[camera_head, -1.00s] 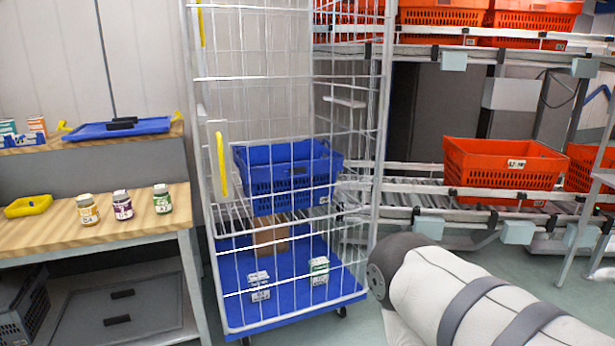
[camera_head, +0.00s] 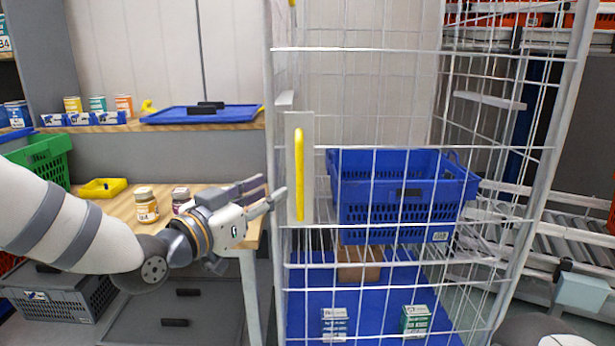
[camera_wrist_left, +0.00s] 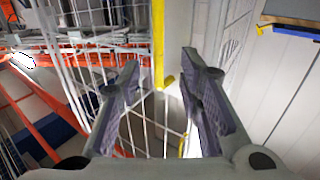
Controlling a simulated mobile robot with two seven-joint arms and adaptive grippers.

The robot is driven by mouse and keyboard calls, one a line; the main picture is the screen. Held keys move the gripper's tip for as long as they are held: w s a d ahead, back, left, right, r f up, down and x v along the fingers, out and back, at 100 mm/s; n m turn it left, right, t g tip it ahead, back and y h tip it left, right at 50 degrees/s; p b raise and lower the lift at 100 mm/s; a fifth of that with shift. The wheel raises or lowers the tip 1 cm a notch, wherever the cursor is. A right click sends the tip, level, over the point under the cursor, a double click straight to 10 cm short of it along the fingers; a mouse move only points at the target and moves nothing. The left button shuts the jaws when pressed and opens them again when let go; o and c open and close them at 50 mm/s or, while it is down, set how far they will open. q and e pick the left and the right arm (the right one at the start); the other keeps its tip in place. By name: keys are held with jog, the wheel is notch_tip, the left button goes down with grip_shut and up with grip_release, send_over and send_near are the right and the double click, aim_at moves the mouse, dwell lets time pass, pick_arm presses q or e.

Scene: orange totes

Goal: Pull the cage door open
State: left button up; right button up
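The wire cage door (camera_head: 365,146) stands at the front of the roll cage in the head view, and it looks shut. A long yellow handle (camera_head: 299,175) is set upright on a pale plate at the door's left edge. My left gripper (camera_head: 272,190) is just left of this handle, at about the height of its lower half. In the left wrist view its two fingers (camera_wrist_left: 161,72) are spread apart with nothing gripped. The yellow handle (camera_wrist_left: 158,45) shows there ahead of the gap between the fingertips. I cannot tell whether a fingertip touches the plate. My right gripper is out of view.
Inside the cage are a blue crate (camera_head: 400,205), a cardboard box (camera_head: 360,265) and small cartons. A wooden table (camera_head: 118,207) with jars and a yellow tray (camera_head: 102,188) stands left, beneath my left arm. A roller conveyor (camera_head: 580,236) runs right of the cage.

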aim_at(298, 177)
pick_arm(q)
jog(key=x, duration=0.3)
jog(key=b+x, duration=0.1)
jog(key=x, duration=0.6)
jog(key=shift+d+f, duration=0.2)
jog(key=shift+f, duration=0.05)
jog(key=shift+w+d+r, duration=0.1)
jog(key=shift+w+d, duration=0.05)
jog(key=shift+w, duration=0.1)
jog(key=shift+c, duration=0.3)
grip_shut()
